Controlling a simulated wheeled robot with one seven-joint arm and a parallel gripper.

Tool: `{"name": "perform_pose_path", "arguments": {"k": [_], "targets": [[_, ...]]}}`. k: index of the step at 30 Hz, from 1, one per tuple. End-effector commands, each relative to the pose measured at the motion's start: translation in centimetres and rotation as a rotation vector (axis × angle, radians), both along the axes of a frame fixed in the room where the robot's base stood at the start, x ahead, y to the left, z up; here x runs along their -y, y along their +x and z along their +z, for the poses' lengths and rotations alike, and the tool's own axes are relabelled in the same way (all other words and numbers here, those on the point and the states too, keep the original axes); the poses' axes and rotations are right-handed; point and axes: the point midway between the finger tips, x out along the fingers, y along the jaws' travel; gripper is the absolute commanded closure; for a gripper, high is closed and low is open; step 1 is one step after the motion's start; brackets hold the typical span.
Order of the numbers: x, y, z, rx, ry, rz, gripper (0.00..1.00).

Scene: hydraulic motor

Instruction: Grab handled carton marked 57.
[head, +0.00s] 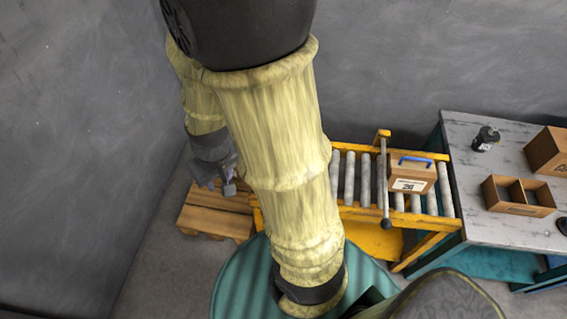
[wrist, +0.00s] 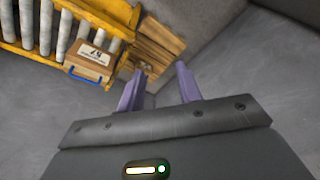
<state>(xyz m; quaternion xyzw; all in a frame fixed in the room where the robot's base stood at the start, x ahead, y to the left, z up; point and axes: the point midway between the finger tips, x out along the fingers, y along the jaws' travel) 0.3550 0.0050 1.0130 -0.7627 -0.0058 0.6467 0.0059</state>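A handled carton (head: 411,177) with a blue handle stands on the roller conveyor near the table in the head view. Its label seems to read 26. In the wrist view, another carton (wrist: 90,62) with a blue handle sits near the conveyor's pallet end, left of my gripper. Its small label seems to read 14 or 24, not clearly. I cannot make out the number 57 on any carton. My gripper (wrist: 160,88) is open, with nothing between its purple fingers. In the head view, my gripper (head: 218,184) hangs above the pallet. My arm hides the conveyor's left part.
A wooden pallet (head: 215,219) lies on the floor left of the yellow conveyor (head: 437,222). The grey table (head: 468,172) at right holds a divided box (head: 518,197), a brown box (head: 548,152) and a dark part (head: 486,138). Grey walls stand behind and at left.

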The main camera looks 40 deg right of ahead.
Motion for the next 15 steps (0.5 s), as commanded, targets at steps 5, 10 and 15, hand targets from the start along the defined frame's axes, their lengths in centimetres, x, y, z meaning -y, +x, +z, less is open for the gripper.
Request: {"name": "perform_pose_path", "arguments": {"k": [5, 10, 15], "targets": [[0.4, 0.2, -9.3, -0.076, -0.066, 0.003, 0.65], [2.4, 0.2, -16.1, -0.119, -0.204, 0.015, 0.65], [5.5, 0.2, -21.3, -0.136, -0.404, 0.045, 0.65]]}}
